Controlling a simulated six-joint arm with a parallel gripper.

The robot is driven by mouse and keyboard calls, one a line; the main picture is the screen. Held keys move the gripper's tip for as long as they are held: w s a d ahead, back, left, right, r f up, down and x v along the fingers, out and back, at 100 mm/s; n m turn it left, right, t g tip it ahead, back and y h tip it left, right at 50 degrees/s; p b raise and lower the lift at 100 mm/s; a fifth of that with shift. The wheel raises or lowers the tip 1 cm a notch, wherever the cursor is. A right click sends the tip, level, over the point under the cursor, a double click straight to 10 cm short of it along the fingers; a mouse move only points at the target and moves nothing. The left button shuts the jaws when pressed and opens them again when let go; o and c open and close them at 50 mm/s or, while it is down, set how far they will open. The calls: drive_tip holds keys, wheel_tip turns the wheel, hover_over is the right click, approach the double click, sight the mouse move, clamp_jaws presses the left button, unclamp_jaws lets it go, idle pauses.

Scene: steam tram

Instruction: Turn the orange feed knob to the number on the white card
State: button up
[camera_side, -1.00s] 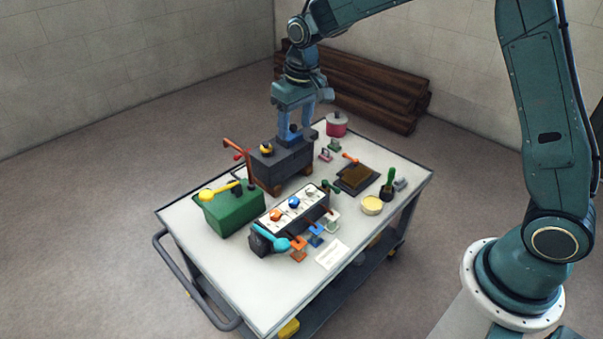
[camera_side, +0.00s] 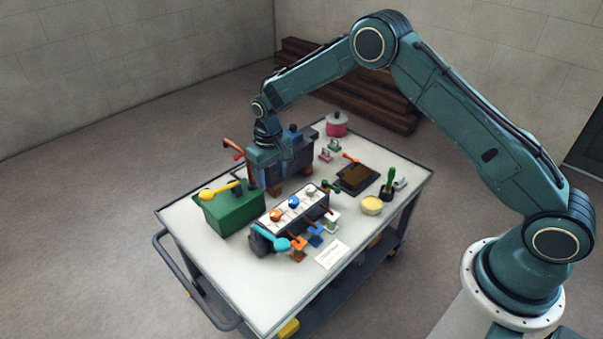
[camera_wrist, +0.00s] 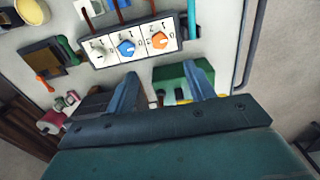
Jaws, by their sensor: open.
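The orange feed knob (camera_side: 276,215) sits at the left end of the row of dials on the white-topped panel (camera_side: 305,193), beside a blue knob (camera_side: 293,202) and a pale knob. In the wrist view the orange knob (camera_wrist: 160,41) is at the right of the row, with numbers around it too small to read surely. The white card (camera_side: 332,255) lies at the table's front edge; its writing is too small to read. My gripper (camera_side: 265,185) is above the table behind the panel, beside the dark box. In the wrist view its fingers (camera_wrist: 163,90) are apart and empty.
The dark box (camera_side: 296,165) with a red lever stands behind. A cyan handle (camera_side: 277,244) and small colored levers (camera_side: 315,237) crowd the panel's front. A yellow tub (camera_side: 372,205) stands right.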

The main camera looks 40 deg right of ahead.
sight(275, 213)
wheel_tip(275, 213, down, 14)
drive_tip(key=shift+r, duration=0.1)
idle(0.8)
drive_tip(key=shift+c, duration=0.2)
drive_tip(key=c, duration=0.9)
